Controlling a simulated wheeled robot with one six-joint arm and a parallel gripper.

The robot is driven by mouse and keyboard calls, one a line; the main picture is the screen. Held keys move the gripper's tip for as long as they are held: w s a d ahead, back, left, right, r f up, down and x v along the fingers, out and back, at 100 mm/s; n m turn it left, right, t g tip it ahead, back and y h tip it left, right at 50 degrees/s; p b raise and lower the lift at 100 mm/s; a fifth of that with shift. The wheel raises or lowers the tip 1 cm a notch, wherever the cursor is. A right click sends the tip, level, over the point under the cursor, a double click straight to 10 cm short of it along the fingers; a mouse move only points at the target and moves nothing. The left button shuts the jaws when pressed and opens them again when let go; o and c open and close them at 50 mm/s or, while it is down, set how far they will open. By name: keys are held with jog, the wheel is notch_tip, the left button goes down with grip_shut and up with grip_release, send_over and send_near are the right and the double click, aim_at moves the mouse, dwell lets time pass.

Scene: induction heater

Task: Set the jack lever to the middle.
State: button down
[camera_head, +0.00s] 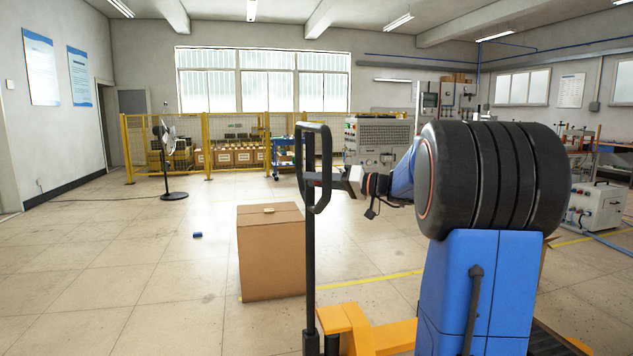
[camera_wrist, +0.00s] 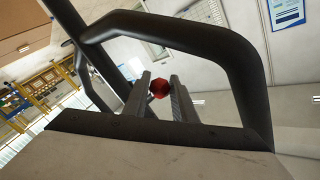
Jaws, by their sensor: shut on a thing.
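The pallet jack's black loop handle (camera_head: 327,150) stands upright on its pole (camera_head: 310,265) in the head view. In the wrist view the handle (camera_wrist: 195,28) frames my gripper. The jack lever shows as a red knob (camera_wrist: 159,88) inside the loop. My gripper (camera_wrist: 160,86) has its two grey fingers on either side of the red knob and is shut on it. In the head view my gripper (camera_head: 336,180) reaches the handle from the right. The lever is mostly hidden there, and I cannot tell its setting.
The jack's orange base (camera_head: 350,328) is at the pole's foot. A small blue item (camera_head: 197,235) lies on the floor. The floor at left is largely clear.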

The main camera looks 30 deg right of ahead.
jog(key=shift+s+a+r+m+g+h, duration=0.1)
jog(key=shift+s+r+m+g+h, duration=0.15)
jog(key=shift+r+m, duration=0.25)
jog(key=shift+s+r+m+g+h, duration=0.1)
jog(key=shift+r+m+g+h, duration=0.05)
jog(key=shift+r+m+g, duration=0.3)
jog(key=shift+r+m+g+h, duration=0.3)
jog(key=shift+r+m+g, duration=0.5)
jog(key=shift+r, duration=0.25)
jog(key=c, duration=1.5)
grip_release()
jog(key=shift+s, duration=0.1)
jog(key=shift+o, duration=0.2)
jog(key=v, duration=1.7)
jog(key=shift+s+f, duration=0.2)
